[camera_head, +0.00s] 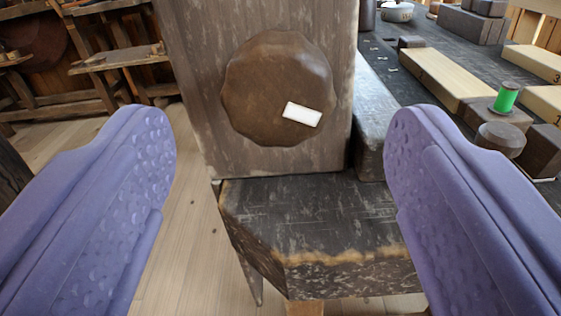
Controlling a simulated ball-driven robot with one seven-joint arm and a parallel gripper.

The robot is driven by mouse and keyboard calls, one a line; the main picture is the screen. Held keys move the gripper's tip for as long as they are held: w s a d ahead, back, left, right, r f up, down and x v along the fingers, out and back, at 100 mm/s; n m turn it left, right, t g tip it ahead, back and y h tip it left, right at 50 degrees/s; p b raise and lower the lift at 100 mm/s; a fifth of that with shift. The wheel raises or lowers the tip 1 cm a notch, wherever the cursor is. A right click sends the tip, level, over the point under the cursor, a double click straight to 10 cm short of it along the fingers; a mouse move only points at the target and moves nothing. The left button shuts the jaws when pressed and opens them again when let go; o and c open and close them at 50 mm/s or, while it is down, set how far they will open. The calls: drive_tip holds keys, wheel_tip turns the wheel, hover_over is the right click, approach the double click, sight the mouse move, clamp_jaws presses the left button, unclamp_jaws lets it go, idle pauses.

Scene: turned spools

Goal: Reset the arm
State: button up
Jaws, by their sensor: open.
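My gripper (280,190) shows as two purple padded fingers, one at the left and one at the right of the view. The fingers are wide apart with nothing between them. Beyond the gap stands an upright wooden panel (195,60) with a dark scalloped round disc (270,85) on its face. A small white rectangular piece (302,114) shows against the disc's lower right. A green spool (506,97) stands at the right, on a brown block, beyond the right finger.
A dark worn bench (320,220) with a chipped front edge bears the panel. At the right its top holds pale planks (445,75), dark blocks (470,25) and a round dark knob-like piece (501,138). Wooden floor (185,200) lies open at the left, with wooden benches (120,60) behind.

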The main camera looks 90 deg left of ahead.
wheel_tip(320, 180, down, 4)
drive_tip(key=w+m+g+h, duration=0.1)
drive_tip(key=w+m+h, duration=0.15)
drive_tip(key=h, duration=0.35)
wheel_tip(320, 180, up, 3)
drive_tip(key=w+d+m+t+h, duration=0.1)
drive_tip(key=w+d+m+h, duration=0.15)
drive_tip(key=h, duration=0.25)
drive_tip(key=w+d+r+m+t+h, duration=0.1)
drive_tip(key=w+r+m+t+h, duration=0.15)
drive_tip(key=r, duration=0.75)
drive_tip(key=w+d+r+m+t+h, duration=0.1)
drive_tip(key=w+r+m+t+h, duration=0.15)
drive_tip(key=r, duration=0.75)
drive_tip(key=s+r+m+t, duration=0.2)
drive_tip(key=s+r, duration=0.3)
drive_tip(key=r, duration=0.7)
drive_tip(key=s+d+r+m+t+h, duration=0.1)
drive_tip(key=s+r+t, duration=0.3)
drive_tip(key=r, duration=0.9)
drive_tip(key=s+r+m+t+h, duration=0.1)
drive_tip(key=s+r+m+t, duration=0.2)
drive_tip(key=s+r, duration=0.4)
wheel_tip(320, 180, up, 6)
drive_tip(key=shift+s+d+m+t, duration=0.2)
drive_tip(key=shift+d+m+t, duration=0.1)
drive_tip(key=shift+d+t, duration=0.1)
